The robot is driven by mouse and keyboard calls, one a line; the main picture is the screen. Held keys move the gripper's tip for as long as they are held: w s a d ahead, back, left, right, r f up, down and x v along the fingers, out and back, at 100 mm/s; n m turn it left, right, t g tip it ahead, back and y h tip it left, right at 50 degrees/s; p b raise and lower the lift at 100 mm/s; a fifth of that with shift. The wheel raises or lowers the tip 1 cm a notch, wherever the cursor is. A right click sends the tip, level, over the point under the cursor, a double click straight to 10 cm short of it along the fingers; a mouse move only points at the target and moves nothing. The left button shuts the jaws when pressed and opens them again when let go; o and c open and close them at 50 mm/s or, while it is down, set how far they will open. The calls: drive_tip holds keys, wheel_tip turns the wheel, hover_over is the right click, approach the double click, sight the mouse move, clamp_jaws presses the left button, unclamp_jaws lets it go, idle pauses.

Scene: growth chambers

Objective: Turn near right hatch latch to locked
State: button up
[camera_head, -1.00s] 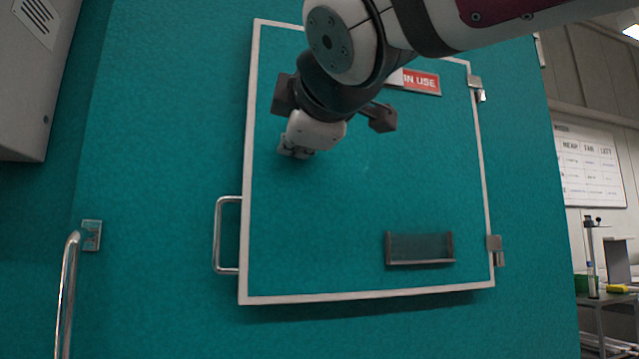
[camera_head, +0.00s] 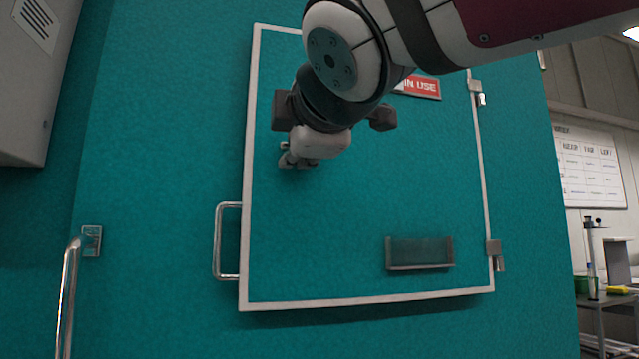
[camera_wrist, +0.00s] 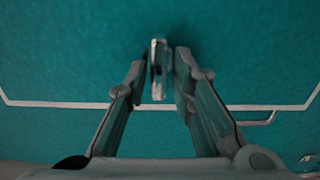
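The teal hatch (camera_head: 340,235) with a white border is closed in front of me. The latch (camera_wrist: 159,68) is a slim metal lever in the wrist view, just inside the hatch border. It points straight along the picture, between the two fingertips of my gripper (camera_wrist: 160,62). The fingers stand close on either side of it, with narrow gaps showing, so the gripper looks open around the lever. In the head view my gripper (camera_head: 318,142) is in front of the hatch's upper left part and hides most of the latch area.
A metal pull handle (camera_head: 217,240) is on the hatch's left edge, below my gripper. A clear holder (camera_head: 420,252) and a red IN USE sign (camera_head: 421,86) are on the hatch. Hinges (camera_head: 495,248) are on its right. Another handle (camera_head: 68,295) stands at far left.

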idle(0.3)
drive_tip(key=v, duration=1.2)
